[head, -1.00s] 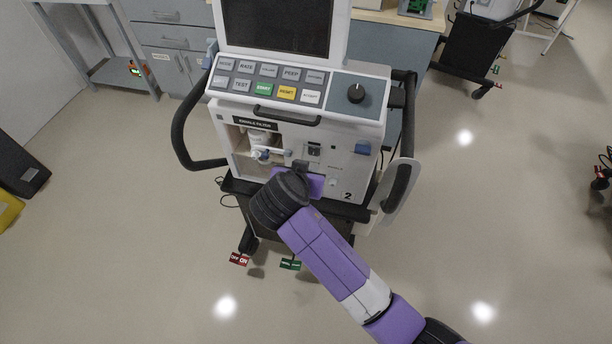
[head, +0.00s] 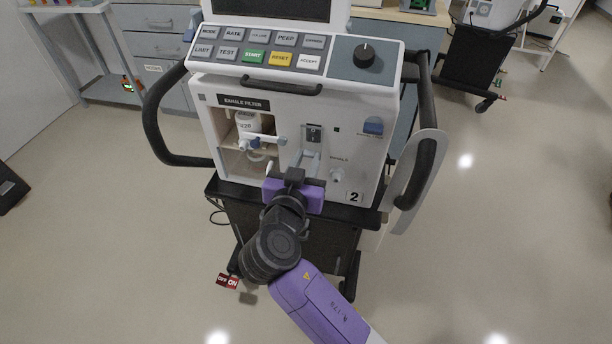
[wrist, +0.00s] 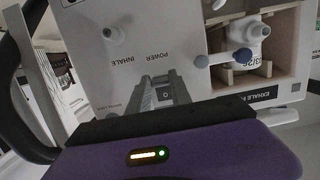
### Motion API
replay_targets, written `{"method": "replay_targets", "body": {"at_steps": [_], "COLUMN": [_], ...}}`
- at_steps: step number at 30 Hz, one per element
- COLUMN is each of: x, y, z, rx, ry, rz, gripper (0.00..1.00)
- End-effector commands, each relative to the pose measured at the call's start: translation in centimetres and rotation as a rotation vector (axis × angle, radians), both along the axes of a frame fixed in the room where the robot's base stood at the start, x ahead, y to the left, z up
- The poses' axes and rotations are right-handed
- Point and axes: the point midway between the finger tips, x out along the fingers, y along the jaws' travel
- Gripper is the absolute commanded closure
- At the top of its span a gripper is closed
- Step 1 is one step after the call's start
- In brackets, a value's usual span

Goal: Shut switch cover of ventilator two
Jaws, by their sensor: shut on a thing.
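Ventilator two (head: 225,172), a white unit marked "2", stands in front of me. Its small dark power switch (head: 314,134) is on the front panel, right of the exhale filter bay; it also shows in the wrist view (wrist: 166,94), under the word "POWER". My gripper (head: 309,158) is just below the switch, its grey fingers reaching up to the panel. In the wrist view the fingers (wrist: 165,92) stand on both sides of the switch. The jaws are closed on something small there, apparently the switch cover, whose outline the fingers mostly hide.
The filter bay (head: 228,160) with a white canister and a blue-tipped valve is left of my gripper. A blue knob (head: 373,126) and a white port (head: 337,175) are to the right. Black side handles (head: 160,140) stick out. Open floor lies on both sides.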

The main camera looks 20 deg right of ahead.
Motion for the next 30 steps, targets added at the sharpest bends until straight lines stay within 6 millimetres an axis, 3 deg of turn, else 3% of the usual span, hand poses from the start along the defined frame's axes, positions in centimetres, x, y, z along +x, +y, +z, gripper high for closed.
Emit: {"method": "replay_targets", "body": {"at_steps": [1, 30], "x": [0.10, 0.72], "y": [-0.06, -0.49], "z": [-1.02, -0.64], "rx": [-0.010, -0.084], "ry": [-0.016, -0.118], "rz": [0.000, 0.000], "gripper": [1.00, 1.00]}}
